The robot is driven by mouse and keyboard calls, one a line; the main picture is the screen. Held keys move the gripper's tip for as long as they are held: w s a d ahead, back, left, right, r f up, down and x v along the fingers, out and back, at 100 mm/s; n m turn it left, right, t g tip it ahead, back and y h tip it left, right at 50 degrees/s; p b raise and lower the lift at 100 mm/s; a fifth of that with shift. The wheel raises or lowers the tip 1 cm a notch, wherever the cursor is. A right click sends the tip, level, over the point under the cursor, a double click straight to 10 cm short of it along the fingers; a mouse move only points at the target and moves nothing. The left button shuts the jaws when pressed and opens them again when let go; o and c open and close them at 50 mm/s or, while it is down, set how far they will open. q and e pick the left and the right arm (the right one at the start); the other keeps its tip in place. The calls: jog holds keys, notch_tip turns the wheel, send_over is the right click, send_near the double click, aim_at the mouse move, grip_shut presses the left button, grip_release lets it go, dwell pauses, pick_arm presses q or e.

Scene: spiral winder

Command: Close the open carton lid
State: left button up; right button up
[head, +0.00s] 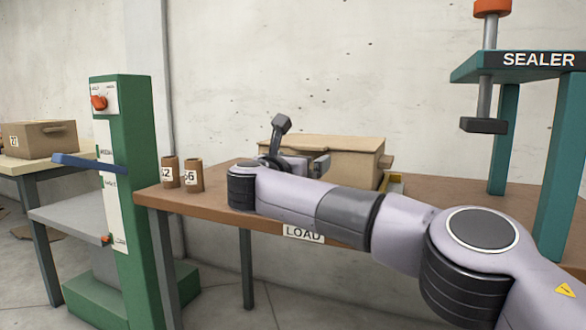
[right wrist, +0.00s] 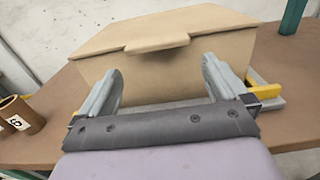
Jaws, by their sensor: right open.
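The cardboard carton (head: 358,155) stands on the brown table, partly hidden behind my right arm in the head view. In the right wrist view its tan front (right wrist: 180,75) faces me, and its lid (right wrist: 165,30) lies over the top. A tab on the lid's near edge sticks out and casts a shadow on the front; I cannot tell whether the lid is fully down. My right gripper (right wrist: 163,88) is open and empty, its two grey fingers apart in front of the carton. In the head view the gripper (head: 318,165) is beside the carton. My left gripper is not in view.
Two brown cylinders (head: 170,172) (head: 195,175) stand at the table's left end. A teal sealer press (head: 520,68) rises at the right. A green post (head: 130,180) stands left of the table (head: 225,187). Yellow and grey fixture parts (right wrist: 265,92) flank the carton.

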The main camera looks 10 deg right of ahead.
jog(key=shift+v, duration=1.7)
